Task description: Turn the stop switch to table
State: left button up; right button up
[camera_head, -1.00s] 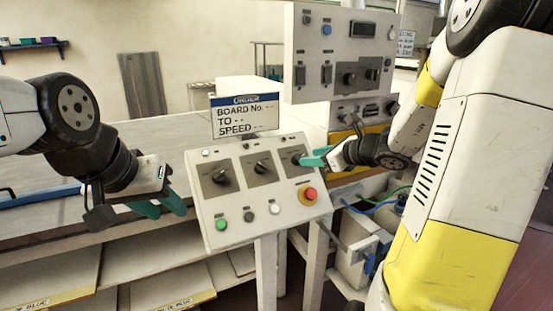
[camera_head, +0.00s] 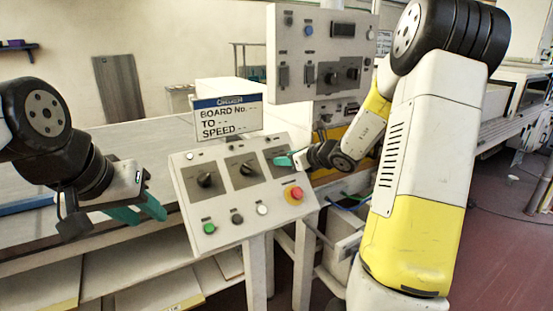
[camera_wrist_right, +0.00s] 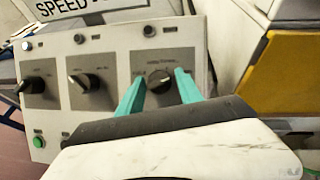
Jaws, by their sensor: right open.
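A sloped white control panel (camera_head: 228,221) carries three black rotary knobs on grey plates. The left knob (camera_head: 205,179) and the middle knob (camera_head: 246,169) are in plain view. The right knob is mostly hidden by my right gripper (camera_head: 285,160) in the head view. In the right wrist view this right knob (camera_wrist_right: 158,79) lies between the two teal fingertips of my right gripper (camera_wrist_right: 157,90), which is open around it; contact cannot be told. The knob labels are too small to read. My left gripper (camera_head: 143,209) is open and empty, left of the panel.
A taller control box (camera_head: 320,52) rises behind. Shelves lie below left.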

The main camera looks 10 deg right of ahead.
jog(key=shift+c, duration=0.4)
grip_shut()
